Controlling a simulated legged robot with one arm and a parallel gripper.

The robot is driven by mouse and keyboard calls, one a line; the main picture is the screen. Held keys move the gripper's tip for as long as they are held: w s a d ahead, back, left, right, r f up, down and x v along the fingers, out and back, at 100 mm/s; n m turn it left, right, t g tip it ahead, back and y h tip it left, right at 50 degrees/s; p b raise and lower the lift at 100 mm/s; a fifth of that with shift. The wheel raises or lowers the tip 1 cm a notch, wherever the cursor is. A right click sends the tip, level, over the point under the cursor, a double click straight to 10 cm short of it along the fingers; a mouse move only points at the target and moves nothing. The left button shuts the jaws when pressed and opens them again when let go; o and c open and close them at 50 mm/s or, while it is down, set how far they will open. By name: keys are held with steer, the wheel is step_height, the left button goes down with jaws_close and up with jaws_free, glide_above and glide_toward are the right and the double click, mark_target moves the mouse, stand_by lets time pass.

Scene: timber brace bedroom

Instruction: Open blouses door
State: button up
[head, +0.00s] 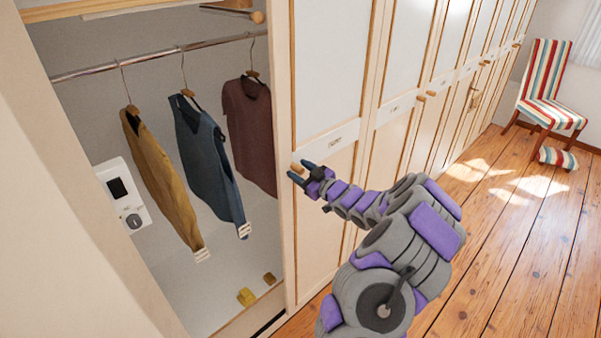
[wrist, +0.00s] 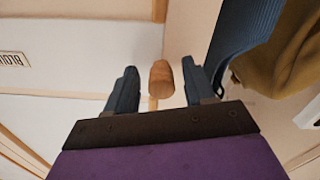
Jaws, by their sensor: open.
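The wardrobe door (head: 328,80) is a cream panel with a labelled strip (head: 333,141), just right of the open wardrobe section. Its small wooden knob (wrist: 161,78) sits between my two fingers in the wrist view, with gaps on both sides. The knob also shows in the head view (head: 296,167), at the door's left edge. My gripper (head: 302,171) is open around the knob and not closed on it. Part of the label (wrist: 14,59) shows upside down in the wrist view, too small to read fully.
The open section holds a yellow garment (head: 163,180), a blue vest (head: 209,160) and a maroon shirt (head: 250,130) on a rail (head: 150,58). More closed doors (head: 408,60) run to the right. A striped chair (head: 549,85) stands far right. The wooden floor (head: 500,250) is clear.

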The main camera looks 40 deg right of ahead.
steer(key=shift+w, duration=0.1)
jaws_close()
stand_by(0.6)
